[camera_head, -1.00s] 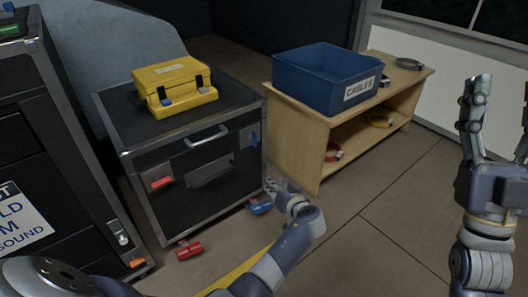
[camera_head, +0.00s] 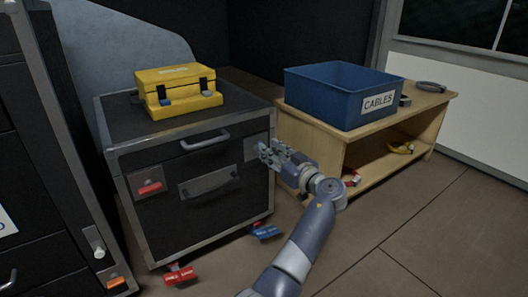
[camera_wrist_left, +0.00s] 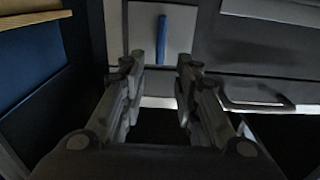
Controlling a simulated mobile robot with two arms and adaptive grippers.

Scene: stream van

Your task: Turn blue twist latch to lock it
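The blue twist latch (camera_wrist_left: 162,38) shows in the left wrist view as an upright blue bar on a grey plate, beyond and between my fingertips. In the head view my left gripper (camera_head: 268,152) is at the right part of the black case's front (camera_head: 205,215) and hides the latch; part of its grey plate (camera_head: 249,150) shows. My left gripper also shows in the left wrist view (camera_wrist_left: 160,62), its two fingers apart with nothing between them. I cannot tell whether they touch the plate. My right gripper is out of view.
A red latch (camera_head: 150,188) and silver handle (camera_head: 205,140) are on the case front. A yellow toolbox (camera_head: 178,92) stands on top. A wooden shelf (camera_head: 345,155) with a blue CABLES bin (camera_head: 330,95) stands right. Red (camera_head: 180,275) and blue (camera_head: 265,232) tags are low by the case.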

